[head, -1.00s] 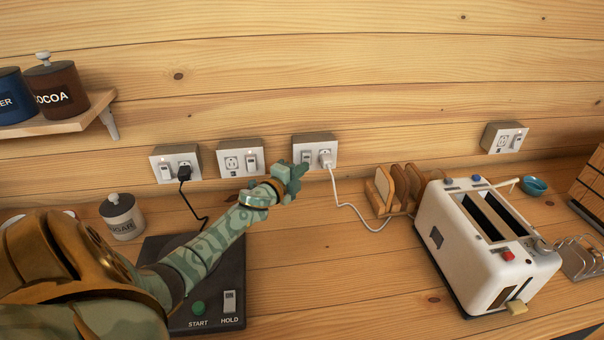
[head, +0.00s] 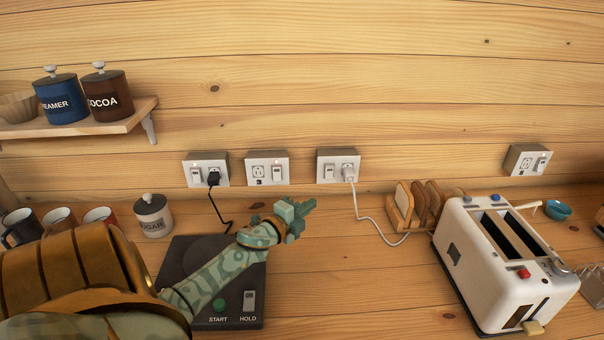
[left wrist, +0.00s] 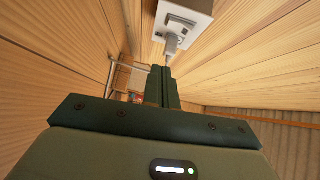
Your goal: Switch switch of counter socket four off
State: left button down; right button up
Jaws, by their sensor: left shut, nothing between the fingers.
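Several white sockets with grey sides are on the wooden wall. The fourth from the left (head: 527,160) is at the far right, beyond the toaster, with its rocker switch (head: 541,163) on its right half; a small light seems to glow above that switch. My left gripper (head: 298,210) is shut and empty above the counter, below and left of the third socket (head: 338,166), touching nothing. In the left wrist view the shut fingers (left wrist: 161,82) point toward a socket with a white plug (left wrist: 172,46). My right gripper is not in view.
A white toaster (head: 505,268) and a toast rack (head: 415,205) stand on the counter between my left gripper and the far-right socket. A white cord (head: 362,215) hangs from the third socket. A dark START/HOLD panel (head: 178,258) lies under my left arm.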

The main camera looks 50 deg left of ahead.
pick_arm(q)
jog(key=shift+s+f, duration=0.2)
jog(key=shift+s, duration=0.85)
